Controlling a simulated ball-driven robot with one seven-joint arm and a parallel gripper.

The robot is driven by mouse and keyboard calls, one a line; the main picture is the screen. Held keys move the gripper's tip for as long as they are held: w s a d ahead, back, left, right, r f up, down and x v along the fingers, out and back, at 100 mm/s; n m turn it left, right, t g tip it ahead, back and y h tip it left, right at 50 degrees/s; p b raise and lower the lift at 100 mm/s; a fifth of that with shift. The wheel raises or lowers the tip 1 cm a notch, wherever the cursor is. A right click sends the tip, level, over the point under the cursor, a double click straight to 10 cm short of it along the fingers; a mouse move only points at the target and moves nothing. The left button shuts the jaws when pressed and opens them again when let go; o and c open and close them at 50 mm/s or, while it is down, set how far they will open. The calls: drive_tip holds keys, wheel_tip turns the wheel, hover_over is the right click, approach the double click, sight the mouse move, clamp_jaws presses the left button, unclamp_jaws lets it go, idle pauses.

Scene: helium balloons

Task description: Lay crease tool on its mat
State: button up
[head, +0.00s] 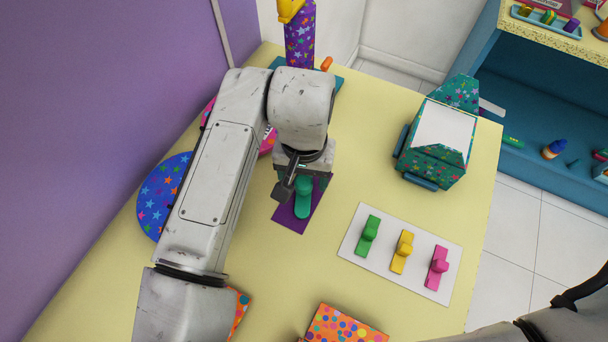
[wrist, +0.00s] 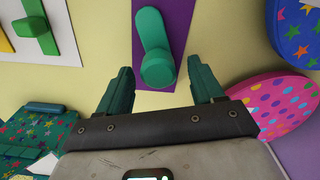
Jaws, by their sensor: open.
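The crease tool, taken to be the teal-green piece with a rounded knob (wrist: 153,32), lies on the purple mat (wrist: 180,18) in the wrist view. In the head view, the tool (head: 312,207) and the mat (head: 287,215) show just below my gripper (head: 303,182), which partly covers them. My gripper (wrist: 162,82) is open, with one dark green finger on either side of the knob end and visible gaps to both. It holds nothing. Whether the fingertips reach down to the knob's height is hard to tell.
A white board (head: 383,264) with green, yellow and pink pieces lies to the right. A patterned box-like object (head: 436,140) stands behind it. A blue starry disc (head: 158,196) lies left, and orange dotted items (head: 343,325) lie at the front. Yellow tabletop is clear between.

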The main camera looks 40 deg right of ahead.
sight(305, 178)
wheel_tip(305, 178, up, 11)
drive_tip(key=shift+r, duration=0.15)
drive_tip(key=shift+s, duration=0.1)
idle(0.7)
